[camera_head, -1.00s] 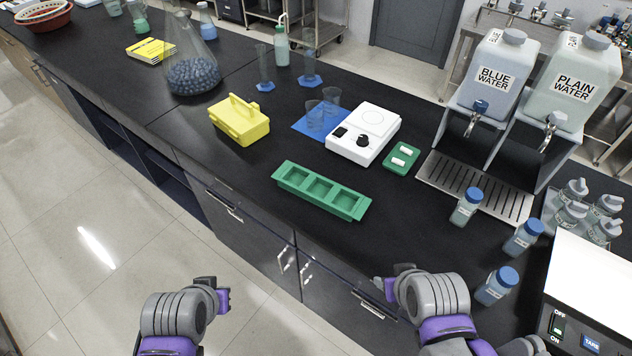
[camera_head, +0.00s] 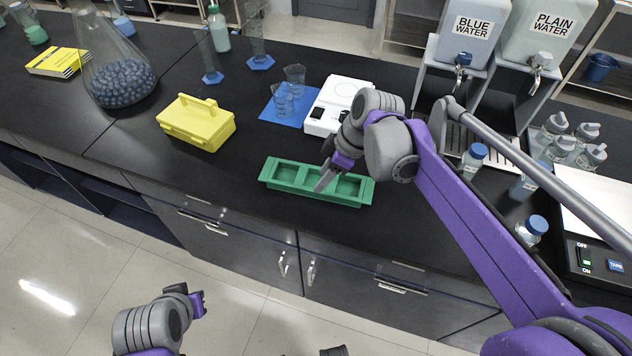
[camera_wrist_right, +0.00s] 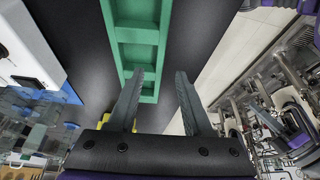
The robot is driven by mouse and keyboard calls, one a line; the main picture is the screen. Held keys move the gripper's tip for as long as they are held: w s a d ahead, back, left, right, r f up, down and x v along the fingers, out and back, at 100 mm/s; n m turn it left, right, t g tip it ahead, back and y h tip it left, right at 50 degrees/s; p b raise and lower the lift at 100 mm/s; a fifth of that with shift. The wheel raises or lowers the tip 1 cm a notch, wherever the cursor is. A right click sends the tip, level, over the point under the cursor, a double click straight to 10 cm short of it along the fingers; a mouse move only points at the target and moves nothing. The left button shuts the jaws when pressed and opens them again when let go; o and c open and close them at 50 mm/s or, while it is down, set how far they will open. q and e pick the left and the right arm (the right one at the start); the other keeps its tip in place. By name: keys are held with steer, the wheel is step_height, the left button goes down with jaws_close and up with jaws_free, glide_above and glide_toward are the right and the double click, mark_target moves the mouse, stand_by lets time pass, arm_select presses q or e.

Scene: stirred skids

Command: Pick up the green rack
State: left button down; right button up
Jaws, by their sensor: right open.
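The green rack (camera_head: 297,191) is a long tray with several square wells. It lies on the black bench near its front edge in the head view. My right gripper (camera_head: 325,180) is over the middle of the rack, with its fingers pointing down. In the right wrist view the open, empty fingers (camera_wrist_right: 161,84) are apart, and the rack (camera_wrist_right: 137,36) runs up from the left finger, which overlaps its near end. Contact cannot be told. My left gripper (camera_head: 190,300) hangs low, off the bench front, away from the rack; its jaw opening is unclear.
A yellow box (camera_head: 197,124) stands left of the rack. A white hotplate (camera_head: 338,100) and blue mat (camera_head: 283,117) with beakers lie behind it. Blue-capped bottles (camera_head: 473,160) stand to the right.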

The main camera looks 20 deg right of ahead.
steer(key=shift+x, duration=3.05)
steer(key=shift+d, duration=0.1)
jaws_close()
